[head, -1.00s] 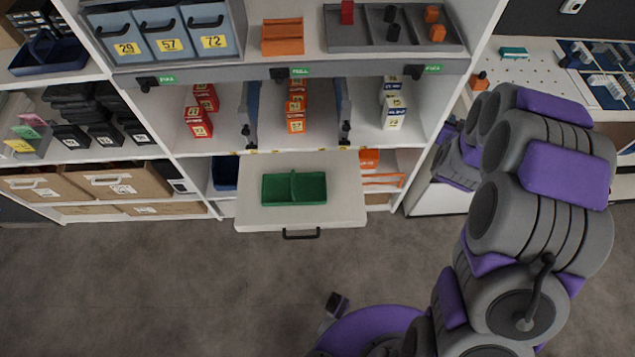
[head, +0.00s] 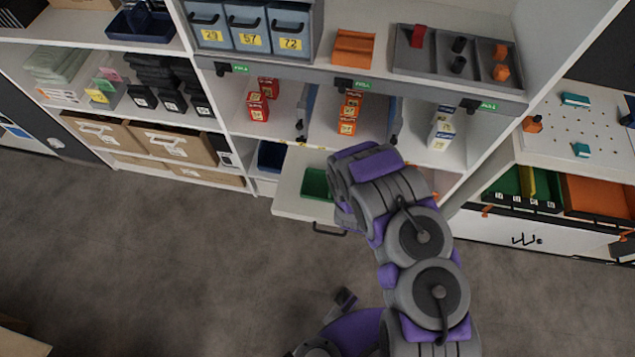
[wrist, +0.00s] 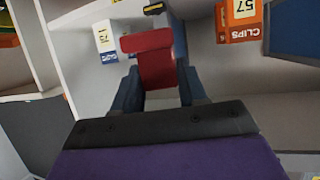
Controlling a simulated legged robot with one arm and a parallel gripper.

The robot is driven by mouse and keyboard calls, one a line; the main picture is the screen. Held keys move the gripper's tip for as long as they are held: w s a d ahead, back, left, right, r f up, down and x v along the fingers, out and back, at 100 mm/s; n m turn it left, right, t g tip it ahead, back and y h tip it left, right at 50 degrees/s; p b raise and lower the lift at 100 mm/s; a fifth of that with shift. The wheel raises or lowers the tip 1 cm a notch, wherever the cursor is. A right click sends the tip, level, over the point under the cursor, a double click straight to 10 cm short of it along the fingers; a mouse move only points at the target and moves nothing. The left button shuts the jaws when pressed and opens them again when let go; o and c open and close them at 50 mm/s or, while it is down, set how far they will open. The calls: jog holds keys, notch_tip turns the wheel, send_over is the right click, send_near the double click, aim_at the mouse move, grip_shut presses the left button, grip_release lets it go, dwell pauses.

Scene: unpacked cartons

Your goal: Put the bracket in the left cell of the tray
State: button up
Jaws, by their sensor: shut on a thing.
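In the wrist view my gripper (wrist: 158,78) is shut on a red piece, which I take as the bracket (wrist: 155,62). It has a wider bar across its far end and sticks out beyond the fingers. In the head view my arm hides the gripper and the held piece. A grey tray (head: 412,61) with cells lies on the upper shelf at right. Its left cell holds a red piece (head: 417,36), its middle cell black pieces (head: 458,64) and its right cell orange pieces (head: 501,72).
A green divided tray (head: 316,183) sits on the pull-out board (head: 290,192), partly behind my arm. Red cartons (head: 259,106), orange cartons (head: 348,112) and white cartons (head: 440,132) stand in the bays. An orange carton (wrist: 238,20) and a white carton (wrist: 106,40) show near my gripper.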

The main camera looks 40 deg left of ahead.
aim_at(316, 189)
jog(key=s+a+f+n+y+p, duration=0.1)
jog(key=s+f, duration=0.1)
jog(key=s, duration=0.5)
jog(key=s+a+f+g+y+p, duration=0.1)
jog(key=s+f, duration=0.2)
jog(key=s, duration=0.5)
jog(key=s+a+f+n+p, duration=0.1)
jog(key=s+a+f+p, duration=0.1)
jog(key=s, duration=0.5)
jog(key=shift+s+f+n+y, duration=0.2)
jog(key=shift+f+n+y, duration=0.1)
jog(key=shift+f+y, duration=0.15)
jog(key=w+a+b, duration=0.2)
jog(key=a+b, duration=0.2)
jog(key=b, duration=0.1)
jog(key=w+a+f+b, duration=0.1)
jog(key=w+a+b, duration=0.2)
jog(key=b, duration=0.3)
jog(key=w+a+b, duration=0.3)
jog(key=a+b, duration=0.1)
jog(key=b, duration=0.1)
jog(key=shift+w+a+f+b, duration=0.15)
jog(key=shift+a+f+b, duration=0.2)
jog(key=shift+f+b, duration=0.05)
jog(key=shift+w+a+r+b, duration=0.15)
jog(key=shift+w+a+b, duration=0.3)
jog(key=shift+a+b, duration=0.2)
notch_tip(316, 189, down, 4)
jog(key=b, duration=0.3)
jog(key=shift+r, duration=0.3)
